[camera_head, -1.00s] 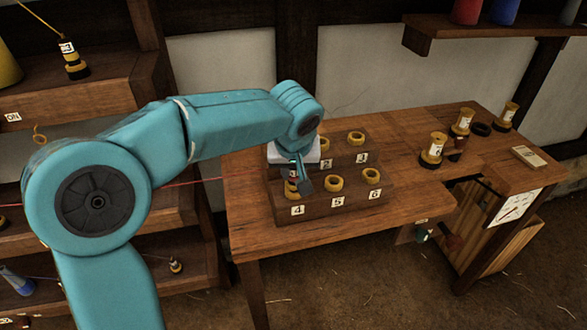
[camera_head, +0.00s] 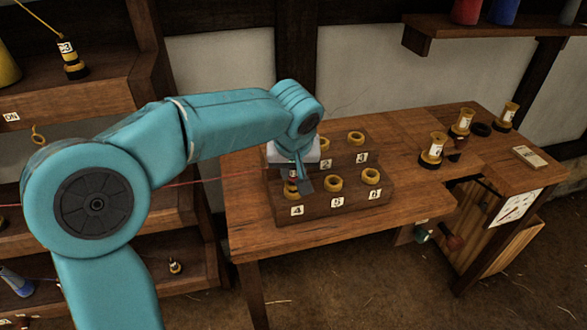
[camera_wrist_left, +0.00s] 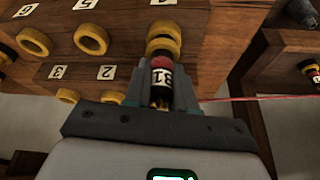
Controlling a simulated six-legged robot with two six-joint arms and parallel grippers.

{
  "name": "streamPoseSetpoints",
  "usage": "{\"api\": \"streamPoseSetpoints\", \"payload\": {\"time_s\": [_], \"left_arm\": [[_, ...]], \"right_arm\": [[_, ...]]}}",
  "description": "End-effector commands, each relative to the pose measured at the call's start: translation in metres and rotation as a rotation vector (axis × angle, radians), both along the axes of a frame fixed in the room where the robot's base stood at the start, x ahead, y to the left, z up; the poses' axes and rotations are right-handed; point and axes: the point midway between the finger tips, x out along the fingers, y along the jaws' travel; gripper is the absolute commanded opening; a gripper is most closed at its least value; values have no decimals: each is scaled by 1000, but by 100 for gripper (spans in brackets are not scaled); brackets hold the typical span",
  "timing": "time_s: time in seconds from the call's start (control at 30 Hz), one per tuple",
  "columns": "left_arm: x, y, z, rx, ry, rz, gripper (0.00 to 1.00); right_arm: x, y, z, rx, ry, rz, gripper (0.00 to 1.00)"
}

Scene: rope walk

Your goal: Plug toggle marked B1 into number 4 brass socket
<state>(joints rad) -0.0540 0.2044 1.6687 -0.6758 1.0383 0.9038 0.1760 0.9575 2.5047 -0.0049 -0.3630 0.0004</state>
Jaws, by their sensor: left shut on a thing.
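My left gripper (camera_head: 299,181) is shut on a toggle and points down at the socket block's left end. The toggle (camera_wrist_left: 161,77) is dark with red bands and a white label, seen upside down, that looks like B1. Its far end meets the number 4 brass socket (camera_wrist_left: 163,28), a yellow ring above the label 4 (camera_head: 297,211). I cannot tell how deep it sits. The fingers partly hide the toggle and socket in the head view. My right gripper is not in view.
Sockets 5 (camera_head: 333,183) and 6 (camera_head: 371,176) look empty beside it; a back row stands behind. Several labelled spools (camera_head: 432,150) stand on the table's right. A red cord (camera_wrist_left: 250,98) runs from the toggle toward the shelves on the left.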

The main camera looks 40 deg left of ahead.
Motion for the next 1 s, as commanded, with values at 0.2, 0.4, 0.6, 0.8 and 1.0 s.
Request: {"api": "streamPoseSetpoints", "payload": {"time_s": [0.2,0.4,0.6,0.8,1.0], "left_arm": [[0,0,-4,0,0,0,0],[0,0,-8,0,0,0,0],[0,0,-12,0,0,0,0],[0,0,-11,0,0,0,36],[-1,0,-8,0,0,0,36]], "right_arm": [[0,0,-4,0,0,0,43],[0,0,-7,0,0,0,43],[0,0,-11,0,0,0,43],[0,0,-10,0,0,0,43],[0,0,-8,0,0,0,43]]}}
